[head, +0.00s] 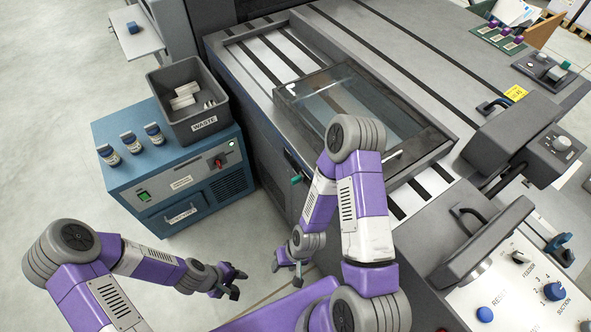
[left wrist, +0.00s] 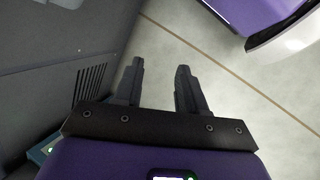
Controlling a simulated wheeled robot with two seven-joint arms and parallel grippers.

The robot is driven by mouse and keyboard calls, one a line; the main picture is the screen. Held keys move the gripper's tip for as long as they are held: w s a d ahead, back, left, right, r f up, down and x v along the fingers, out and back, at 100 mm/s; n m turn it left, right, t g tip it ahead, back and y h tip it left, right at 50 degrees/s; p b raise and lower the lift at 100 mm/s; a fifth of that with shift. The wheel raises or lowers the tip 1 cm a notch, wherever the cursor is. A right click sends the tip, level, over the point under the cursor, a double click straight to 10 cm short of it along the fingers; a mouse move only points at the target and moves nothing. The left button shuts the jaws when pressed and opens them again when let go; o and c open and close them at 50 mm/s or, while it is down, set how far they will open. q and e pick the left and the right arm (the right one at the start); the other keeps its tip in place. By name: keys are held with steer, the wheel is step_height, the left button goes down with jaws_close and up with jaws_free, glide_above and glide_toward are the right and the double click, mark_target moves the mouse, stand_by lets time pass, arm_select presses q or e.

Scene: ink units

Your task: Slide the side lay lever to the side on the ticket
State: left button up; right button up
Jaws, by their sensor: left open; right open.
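A small teal-tipped lever (head: 297,179) sticks out from the near side of the press, left of my right arm. My left gripper (head: 237,283) is open and empty over the floor, also seen in the left wrist view (left wrist: 160,70). My right gripper (head: 287,268) is open and empty, low in front of the press, apart from the levers.
A blue cabinet (head: 178,207) carries several bottles and a grey waste bin (head: 188,108) at left. A clear guard (head: 350,98) covers part of the press. A control panel (head: 520,295) with knobs stands at lower right. Floor between cabinet and press is narrow.

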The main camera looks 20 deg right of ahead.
arm_select(q)
steer(key=w+d+n+h+b, duration=0.25)
steer(key=w+d+n, duration=0.25)
steer(key=d, duration=0.5)
steer(key=n+t+h+b, duration=0.1)
steer(key=n+t+h, duration=0.2)
steer(key=n+h, duration=0.7)
glide_toward(292, 180)
steer(key=d, duration=0.2)
steer(key=d+f, duration=0.1)
steer(key=d, duration=0.1)
steer(key=shift+w+f, duration=0.1)
steer(key=shift+w, duration=0.1)
steer(key=d, duration=0.2)
steer(key=d+b, duration=0.1)
steer(key=d, duration=0.1)
steer(key=w+d+b, duration=0.1)
steer(key=d, duration=0.1)
steer(key=shift+d, duration=0.55)
jaws_close()
